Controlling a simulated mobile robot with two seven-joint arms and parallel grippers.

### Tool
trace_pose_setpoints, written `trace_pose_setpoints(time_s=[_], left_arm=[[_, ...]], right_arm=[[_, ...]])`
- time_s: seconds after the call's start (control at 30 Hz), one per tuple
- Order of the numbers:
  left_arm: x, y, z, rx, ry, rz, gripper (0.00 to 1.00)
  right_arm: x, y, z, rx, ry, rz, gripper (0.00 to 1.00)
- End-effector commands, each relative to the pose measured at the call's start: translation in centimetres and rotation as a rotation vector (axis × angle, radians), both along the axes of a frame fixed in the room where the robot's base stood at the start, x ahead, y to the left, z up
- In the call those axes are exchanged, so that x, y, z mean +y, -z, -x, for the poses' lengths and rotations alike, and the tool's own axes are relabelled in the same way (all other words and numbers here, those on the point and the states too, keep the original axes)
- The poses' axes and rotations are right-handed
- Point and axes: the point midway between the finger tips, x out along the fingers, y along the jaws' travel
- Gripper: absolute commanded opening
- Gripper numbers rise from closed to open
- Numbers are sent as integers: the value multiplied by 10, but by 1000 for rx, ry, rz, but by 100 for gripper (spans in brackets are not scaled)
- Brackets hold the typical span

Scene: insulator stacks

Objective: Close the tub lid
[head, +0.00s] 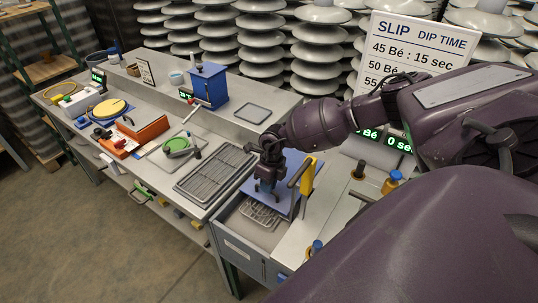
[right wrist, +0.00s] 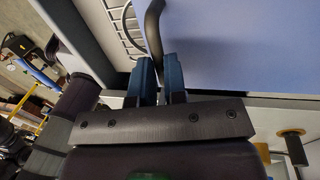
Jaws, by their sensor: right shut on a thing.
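The grey tub (head: 238,226) is set into the bench at its front, with a wire rack (head: 262,213) showing inside. The blue lid (head: 288,196) lies across the back part of the tub's opening, and the front part is uncovered. My right gripper (head: 266,186) is above the lid. In the right wrist view its blue fingers (right wrist: 160,82) are shut on a dark lid handle (right wrist: 154,38), with the blue lid (right wrist: 235,45) beside them. The lid's far side is partly hidden by my arm. My left gripper is not in view.
A dark wire grate (head: 213,174) lies left of the tub. A yellow upright piece (head: 307,176) stands close right of my gripper. A blue box with a crank (head: 208,86) stands behind. Blue-capped and yellow-capped items (head: 391,182) stand at right.

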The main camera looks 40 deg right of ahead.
Motion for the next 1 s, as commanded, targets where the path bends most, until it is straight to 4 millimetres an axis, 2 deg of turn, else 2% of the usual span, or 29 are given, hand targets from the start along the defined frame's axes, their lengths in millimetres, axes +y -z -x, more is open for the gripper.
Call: trace_pose_setpoints(time_s=[0.1, 0.37, 0.4, 0.57, 0.87, 1.0], left_arm=[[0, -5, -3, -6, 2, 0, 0], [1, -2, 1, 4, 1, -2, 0], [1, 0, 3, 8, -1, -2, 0], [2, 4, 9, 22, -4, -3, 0], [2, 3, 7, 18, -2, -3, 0], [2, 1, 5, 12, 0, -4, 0]], right_arm=[[5, -3, 1, -6, -1, -6, 0], [5, -1, 1, -7, 0, -6, 0], [5, -1, 1, -7, 0, -6, 14], [4, -1, 1, -5, -1, -5, 38], [3, -1, 2, -2, 0, -3, 38], [1, -11, 2, -4, 0, -2, 38]])
